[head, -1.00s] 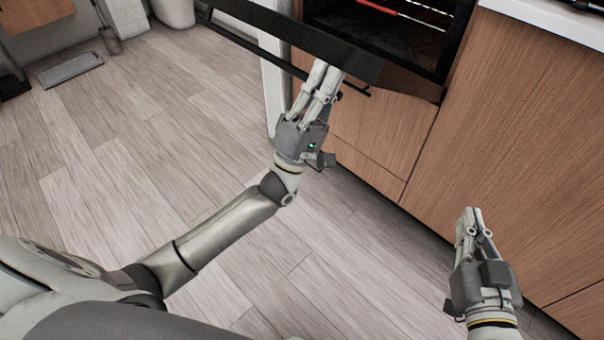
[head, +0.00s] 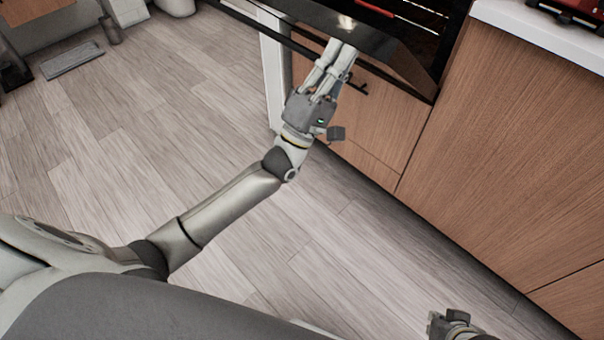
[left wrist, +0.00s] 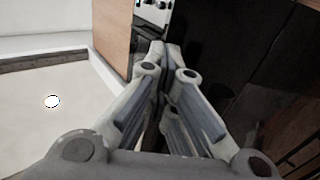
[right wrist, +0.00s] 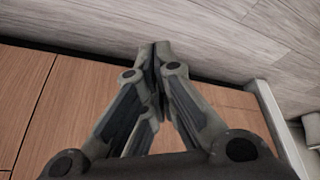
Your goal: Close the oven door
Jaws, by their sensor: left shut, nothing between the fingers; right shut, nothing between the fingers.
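The oven door (head: 312,14) is a dark glossy panel, partly open, in front of the oven cavity at the top of the head view. Its bar handle (head: 275,32) runs along the outer edge. My left gripper (head: 343,48) is shut and empty, its fingertips at the underside of the door; I cannot tell whether they touch. In the left wrist view the shut fingers (left wrist: 163,48) have a dark glossy surface beside them on the right. My right gripper (head: 436,318) is low at the bottom edge of the head view; the right wrist view shows its fingers (right wrist: 156,48) shut and empty.
The oven cavity (head: 415,12) has a rack with a red edge. Wooden cabinet fronts (head: 500,150) and a white countertop (head: 550,35) stand to its right. A grey mat (head: 72,60) lies far left.

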